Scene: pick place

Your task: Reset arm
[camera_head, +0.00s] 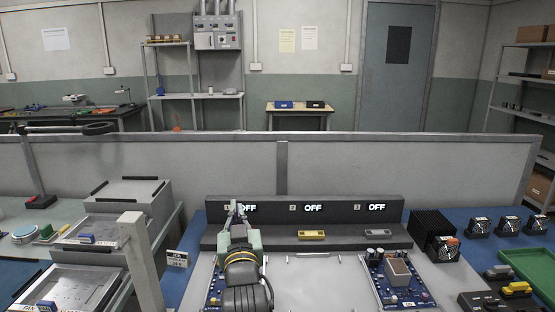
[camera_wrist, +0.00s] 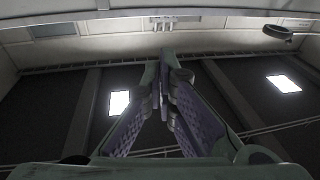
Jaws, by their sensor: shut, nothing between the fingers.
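My gripper (camera_head: 238,208) is in the lower middle-left of the head view, in front of the dark fixture's first station. It points away from me, raised at the end of my arm. In the wrist view my gripper (camera_wrist: 164,90) has its fingers brought together, with nothing held between them. My gripper partly covers the "OFF" sign of station 1.
A dark fixture (camera_head: 340,210) shows three "OFF" signs. Circuit boards (camera_head: 413,291) flank a light plate. A black heatsink (camera_head: 432,226) and a green tray (camera_head: 530,270) are at right; stacked trays (camera_head: 90,232) are at left.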

